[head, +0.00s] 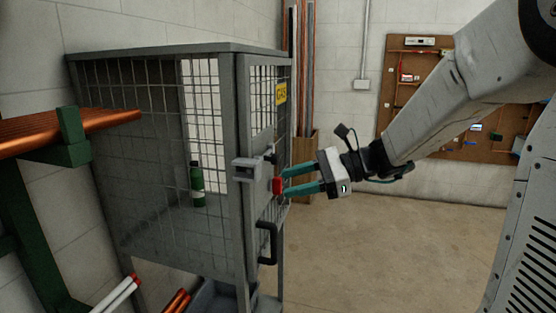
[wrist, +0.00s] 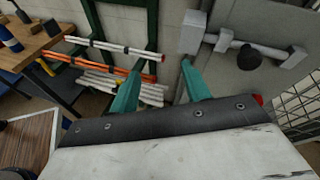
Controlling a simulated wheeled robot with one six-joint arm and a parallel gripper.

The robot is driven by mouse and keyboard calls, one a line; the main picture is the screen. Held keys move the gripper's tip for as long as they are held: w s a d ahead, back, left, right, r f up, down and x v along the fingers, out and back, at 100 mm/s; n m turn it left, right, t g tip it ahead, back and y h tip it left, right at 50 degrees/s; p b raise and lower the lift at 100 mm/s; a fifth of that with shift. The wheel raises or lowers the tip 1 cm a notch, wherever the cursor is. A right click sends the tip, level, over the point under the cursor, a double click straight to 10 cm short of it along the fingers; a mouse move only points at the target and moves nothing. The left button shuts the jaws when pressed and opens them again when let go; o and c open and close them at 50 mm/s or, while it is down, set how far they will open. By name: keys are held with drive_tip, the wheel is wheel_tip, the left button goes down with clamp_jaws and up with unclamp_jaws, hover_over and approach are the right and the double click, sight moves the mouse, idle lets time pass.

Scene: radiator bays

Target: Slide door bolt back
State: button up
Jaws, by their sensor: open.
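The grey mesh cabinet (head: 150,60) stands in the left half of the head view with its door on the right side. The door bolt shows best in the wrist view: a grey rod (wrist: 272,49) with a round black knob (wrist: 249,57) on a plate, its left end by a grey block (wrist: 194,32). The knob also shows in the head view (head: 270,157). My gripper (head: 286,183) has its teal fingers apart and empty, close to the door and a little below the knob. In the wrist view, the knob lies right of both fingers (wrist: 160,70). I cannot tell whether they touch the door.
A black door handle (head: 267,243) sits below the bolt, and a red part (head: 277,185) shows at the fingertips. A green bottle (head: 197,184) stands inside the cabinet. Copper pipes (head: 70,128) stick out at left. The floor (head: 400,240) at right is clear.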

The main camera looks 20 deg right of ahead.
sight(268, 160)
drive_tip(key=w+d+m+t, duration=0.5)
drive_tip(key=w+d+m, duration=0.1)
drive_tip(key=w+d, duration=0.1)
drive_tip(key=x, duration=0.7)
drive_tip(key=shift+w+r+y, duration=0.4)
drive_tip(key=shift+w+r, duration=0.05)
drive_tip(key=shift+w, duration=0.1)
drive_tip(key=shift+a, duration=0.1)
